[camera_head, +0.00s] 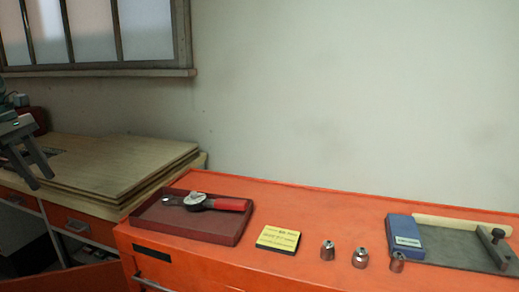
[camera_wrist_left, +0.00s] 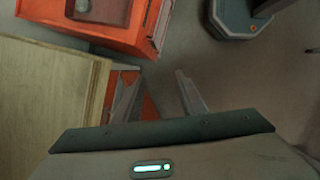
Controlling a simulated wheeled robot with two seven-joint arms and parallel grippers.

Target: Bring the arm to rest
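My left gripper (camera_head: 41,181) is at the left edge of the head view, in front of the stacked wooden boards and apart from the orange cabinet's top. Its two fingers point down and stand apart with nothing between them. In the left wrist view the gripper (camera_wrist_left: 158,82) also shows parted, empty fingers, with floor and part of an orange cabinet beyond. My right gripper is in neither view.
A wooden board stack (camera_head: 105,160) lies near the left gripper. On the orange cabinet (camera_head: 215,262) are a dark red tray (camera_head: 160,222) with a torque wrench (camera_head: 205,202), a yellow card (camera_head: 278,239), three sockets (camera_head: 360,258), a blue box (camera_head: 404,236) and a grey tray (camera_head: 455,250).

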